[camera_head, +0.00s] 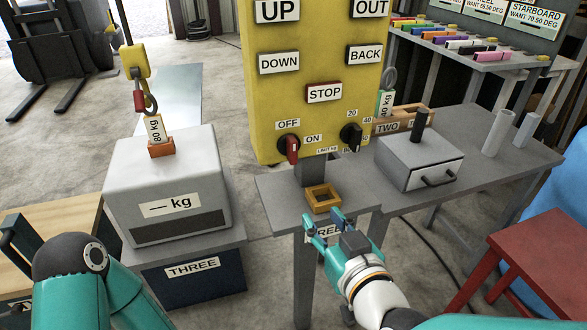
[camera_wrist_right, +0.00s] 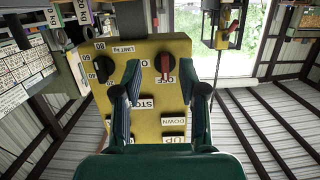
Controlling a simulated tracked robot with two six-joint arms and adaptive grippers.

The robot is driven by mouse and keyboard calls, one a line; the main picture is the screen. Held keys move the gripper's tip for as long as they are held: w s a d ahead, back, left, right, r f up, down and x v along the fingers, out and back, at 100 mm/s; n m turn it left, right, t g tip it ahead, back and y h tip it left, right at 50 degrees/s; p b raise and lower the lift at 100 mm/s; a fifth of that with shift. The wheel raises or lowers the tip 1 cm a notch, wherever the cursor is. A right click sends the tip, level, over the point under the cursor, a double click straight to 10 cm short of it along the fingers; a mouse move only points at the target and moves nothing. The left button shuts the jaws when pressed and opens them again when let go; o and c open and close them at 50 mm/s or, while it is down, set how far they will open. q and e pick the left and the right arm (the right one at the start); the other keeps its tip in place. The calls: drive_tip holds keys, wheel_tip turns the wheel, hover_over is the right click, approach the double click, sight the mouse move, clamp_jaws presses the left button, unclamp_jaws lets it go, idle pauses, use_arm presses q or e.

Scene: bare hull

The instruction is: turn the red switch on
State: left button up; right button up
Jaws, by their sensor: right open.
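The red switch (camera_head: 292,150) is on the lower left of the yellow control panel (camera_head: 258,95). My right gripper (camera_head: 323,221) is open and empty, below and in front of the panel, apart from the switch. In the right wrist view, the panel looks upside down and the red switch (camera_wrist_right: 165,65) shows between the spread fingers, beyond them. My left gripper is not visible.
A black dial (camera_head: 351,137) is right of the switch. A small wooden frame (camera_head: 323,199) lies on the stand below the panel. A grey scale box (camera_head: 165,180) stands left. A grey drawer box (camera_head: 420,160) is on the right table. A red stool (camera_head: 535,255) is lower right.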

wheel_tip(320, 180, up, 6)
drive_tip(key=s+t, duration=0.2)
drive_tip(key=s, duration=0.1)
drive_tip(key=p, duration=0.5)
approach(294, 149)
use_arm(q)
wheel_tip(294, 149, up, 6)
drive_tip(key=p, duration=0.2)
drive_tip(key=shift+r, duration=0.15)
use_arm(e)
drive_tip(key=x, duration=1)
